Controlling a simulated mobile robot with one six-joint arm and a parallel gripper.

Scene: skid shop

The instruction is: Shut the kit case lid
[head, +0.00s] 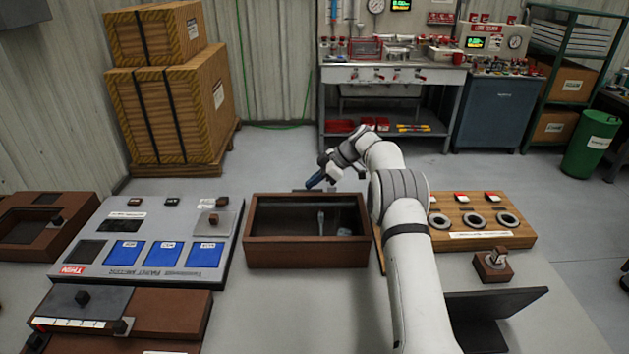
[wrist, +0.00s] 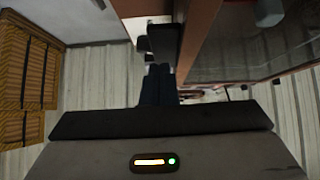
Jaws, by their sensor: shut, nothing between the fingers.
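The kit case appears to be the brown wooden-framed box (head: 307,252) in the middle of the bench, with a few small tools in its dark inside. Its lid seems to be the framed clear pane (head: 258,212) standing up at the back; exactly how far it is tilted I cannot tell. In the wrist view a brown-framed pane (wrist: 250,45) fills the upper right, close beside the fingers. My gripper (head: 314,182) is shut and empty, at the case's far edge near a small dark handle. Its dark fingers (wrist: 158,85) are together in the wrist view; contact with the lid is unclear.
A grey panel with blue squares (head: 150,240) lies left of the case. A wooden board with round rings (head: 470,220) lies to the right, partly behind my arm. A dark hinged panel (head: 497,302) stands at front right. Strapped crates (head: 170,115) stand on the floor behind.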

